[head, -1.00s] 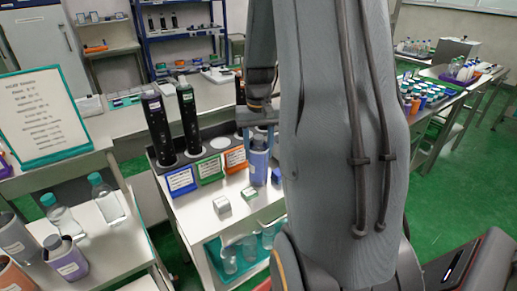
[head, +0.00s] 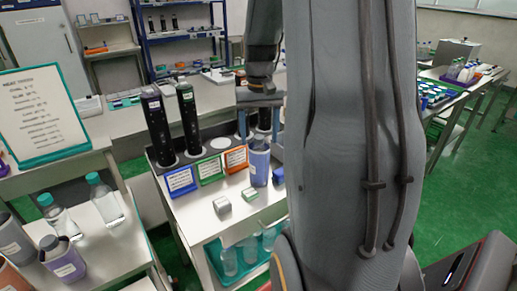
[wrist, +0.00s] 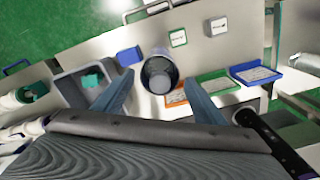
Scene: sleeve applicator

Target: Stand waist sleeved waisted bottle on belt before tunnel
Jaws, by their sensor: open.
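A blue-lavender sleeved container (head: 259,168) with a white label stands upright on the front of the white bench, right of the coloured label cards. My gripper (head: 259,133) is open and empty above it, one finger to each side. In the wrist view, the container (wrist: 159,75) shows from above as an open round mouth beyond and between the fingertips, apart from them. My gripper (wrist: 158,80) hides nothing of its mouth. Clear bottles with teal caps (head: 102,200) stand on the left bench, without visible sleeves. I cannot make out a belt or tunnel.
Tall black tubes (head: 190,120) stand in a grey rack behind blue, green and orange cards (head: 209,169). A sign (head: 40,112) stands at left.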

